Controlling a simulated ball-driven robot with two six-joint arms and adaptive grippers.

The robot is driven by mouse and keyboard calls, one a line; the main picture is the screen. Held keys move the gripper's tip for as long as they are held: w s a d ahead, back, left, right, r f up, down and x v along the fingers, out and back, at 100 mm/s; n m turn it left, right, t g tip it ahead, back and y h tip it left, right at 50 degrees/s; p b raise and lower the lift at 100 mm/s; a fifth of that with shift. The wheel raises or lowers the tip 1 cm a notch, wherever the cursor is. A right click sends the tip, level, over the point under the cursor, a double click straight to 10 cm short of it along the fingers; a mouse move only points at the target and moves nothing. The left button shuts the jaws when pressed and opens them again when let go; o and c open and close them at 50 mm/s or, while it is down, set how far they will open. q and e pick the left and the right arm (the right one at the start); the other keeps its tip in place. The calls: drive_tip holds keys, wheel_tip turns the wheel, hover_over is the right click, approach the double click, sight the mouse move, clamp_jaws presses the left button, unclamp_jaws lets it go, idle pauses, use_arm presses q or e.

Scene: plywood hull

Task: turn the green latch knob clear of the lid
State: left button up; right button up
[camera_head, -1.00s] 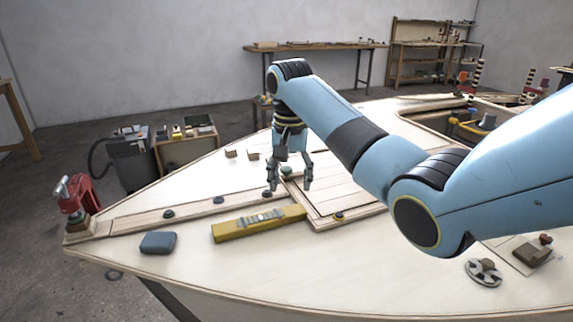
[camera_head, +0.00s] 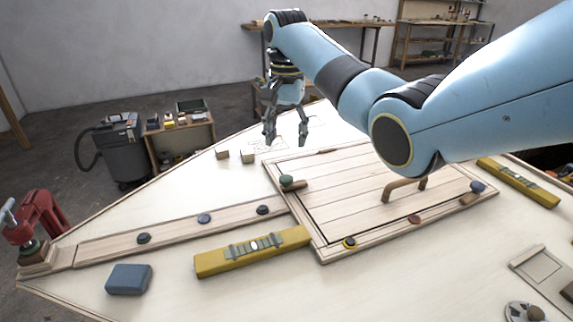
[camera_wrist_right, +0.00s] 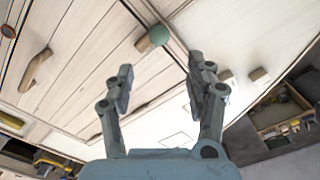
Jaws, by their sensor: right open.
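The green latch knob (camera_head: 286,180) sits at the left edge of the planked hatch lid (camera_head: 370,190). Its short wooden tab (camera_head: 296,186) points inward over the lid planks. In the right wrist view the green knob (camera_wrist_right: 158,36) is beyond the fingertips, with its tab (camera_wrist_right: 143,44) lying toward the planks. My right gripper (camera_head: 286,143) is open and empty, above the deck behind the knob and apart from it. It also shows in the right wrist view (camera_wrist_right: 160,78), fingers spread. My left gripper is out of view.
The lid has a wooden handle (camera_head: 404,188) and other knobs along its front rim. A yellow spirit level (camera_head: 253,250), a blue block (camera_head: 129,279) and a red clamp (camera_head: 38,220) are on the deck. Two small wooden blocks (camera_head: 248,156) stand left of the gripper.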

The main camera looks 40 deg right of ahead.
hover_over(286, 177)
wheel_tip(286, 177, down, 4)
drive_tip(key=shift+s+a+f, duration=0.1)
drive_tip(key=shift+s+f, duration=0.05)
drive_tip(key=shift+f, duration=0.05)
wheel_tip(286, 177, down, 4)
drive_tip(key=shift+f+b, duration=0.25)
drive_tip(key=shift+b, duration=0.3)
drive_tip(key=shift+f, duration=0.65)
clamp_jaws()
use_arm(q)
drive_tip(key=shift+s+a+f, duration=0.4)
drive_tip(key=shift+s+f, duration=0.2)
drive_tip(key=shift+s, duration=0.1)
